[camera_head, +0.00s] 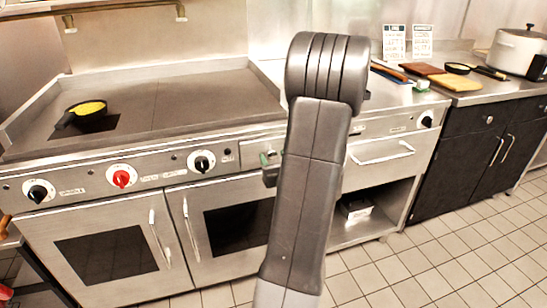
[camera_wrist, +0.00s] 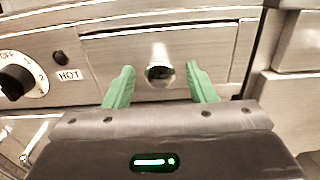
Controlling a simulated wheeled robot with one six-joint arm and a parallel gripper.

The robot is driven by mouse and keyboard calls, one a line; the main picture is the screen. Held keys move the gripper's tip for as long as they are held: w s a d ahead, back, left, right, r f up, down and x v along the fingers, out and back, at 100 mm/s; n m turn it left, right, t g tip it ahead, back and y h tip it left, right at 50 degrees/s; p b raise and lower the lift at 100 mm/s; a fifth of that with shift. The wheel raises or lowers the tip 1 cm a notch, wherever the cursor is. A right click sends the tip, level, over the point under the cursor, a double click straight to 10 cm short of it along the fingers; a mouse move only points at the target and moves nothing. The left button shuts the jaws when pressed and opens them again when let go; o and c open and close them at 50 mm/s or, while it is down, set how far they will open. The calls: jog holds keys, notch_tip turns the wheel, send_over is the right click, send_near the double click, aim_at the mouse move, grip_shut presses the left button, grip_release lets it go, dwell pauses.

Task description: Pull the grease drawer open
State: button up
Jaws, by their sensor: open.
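The grease drawer (camera_wrist: 215,48) is a flat metal front panel with a small round shiny knob (camera_wrist: 159,72) in the wrist view. In the head view, the drawer front (camera_head: 250,153) is partly hidden behind my arm. The drawer looks closed, its front in line with the panel around it. My gripper (camera_wrist: 160,68) is open, with one green finger on each side of the knob. Gaps show between the fingers and the knob, so it is not clasped. In the head view, my gripper (camera_head: 268,159) is at the drawer front, mostly hidden by my arm.
A dial marked HOT (camera_wrist: 18,82) is left of the drawer. Oven doors (camera_head: 110,255) lie below. A wider drawer with a bar handle (camera_head: 382,153) is at right. The tiled floor (camera_head: 430,250) is clear.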

jog(key=shift+w+a, duration=0.15)
jog(key=shift+w, duration=0.2)
jog(key=shift+c, duration=0.4)
